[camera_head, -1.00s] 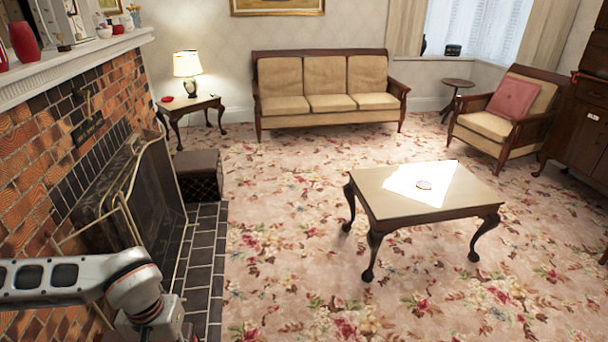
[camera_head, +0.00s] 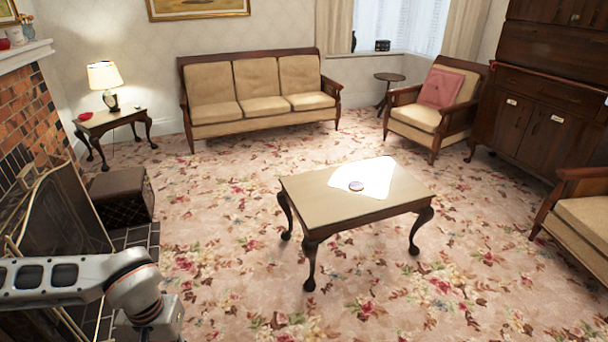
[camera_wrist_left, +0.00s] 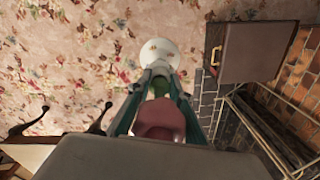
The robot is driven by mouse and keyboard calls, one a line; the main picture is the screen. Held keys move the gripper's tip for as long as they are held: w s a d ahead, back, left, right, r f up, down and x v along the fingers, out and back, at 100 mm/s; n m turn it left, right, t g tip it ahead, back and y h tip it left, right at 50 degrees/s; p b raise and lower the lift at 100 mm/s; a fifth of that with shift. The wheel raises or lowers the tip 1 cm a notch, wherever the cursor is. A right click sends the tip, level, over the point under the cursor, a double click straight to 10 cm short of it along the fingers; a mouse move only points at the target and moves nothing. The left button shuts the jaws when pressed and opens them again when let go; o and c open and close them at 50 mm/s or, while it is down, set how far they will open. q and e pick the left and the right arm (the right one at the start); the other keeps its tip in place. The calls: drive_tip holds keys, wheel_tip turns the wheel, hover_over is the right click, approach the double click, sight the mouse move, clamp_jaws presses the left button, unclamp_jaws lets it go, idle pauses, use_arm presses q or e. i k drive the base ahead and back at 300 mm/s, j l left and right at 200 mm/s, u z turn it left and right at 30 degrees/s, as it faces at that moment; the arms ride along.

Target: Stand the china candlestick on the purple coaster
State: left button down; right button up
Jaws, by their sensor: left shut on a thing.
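The purple coaster (camera_head: 356,185) lies on the coffee table (camera_head: 310,190), in a bright patch of light. The china candlestick (camera_wrist_left: 160,55) shows in the left wrist view, with a round white end beyond the fingers and a green part between them. A dull red part lies nearer the camera; I cannot tell if it belongs to the candlestick. My left gripper (camera_wrist_left: 162,80) is shut on the candlestick, above the carpet and well away from the coffee table. In the head view only my left arm shows, at lower left. My right gripper is not in view.
The fireplace screen (camera_head: 45,210) and a dark footstool (camera_head: 122,193) stand at the left. A sofa (camera_head: 262,88) is at the back, an armchair (camera_head: 438,105) behind the table at right. Another armchair (camera_head: 580,215) is at the right edge. Carpet is open before the table.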

sight(356, 185)
drive_tip(key=i+l+z, duration=0.55)
drive_tip(key=i+z, duration=0.25)
drive_tip(key=i+l+z, duration=0.1)
drive_tip(key=i+z, duration=0.25)
drive_tip(key=i+j+z, duration=0.1)
drive_tip(key=i+z, duration=0.35)
drive_tip(key=i, duration=0.5)
drive_tip(key=i+u, duration=0.15)
drive_tip(key=i, duration=0.25)
drive_tip(key=i+l+u, duration=0.2)
drive_tip(key=i, duration=0.2)
drive_tip(key=i+j+u, duration=0.1)
drive_tip(key=i+u, duration=0.15)
drive_tip(key=u, duration=0.2)
drive_tip(key=i+u, duration=0.3)
drive_tip(key=u, duration=0.15)
drive_tip(key=i+u, duration=0.25)
drive_tip(key=u, duration=0.15)
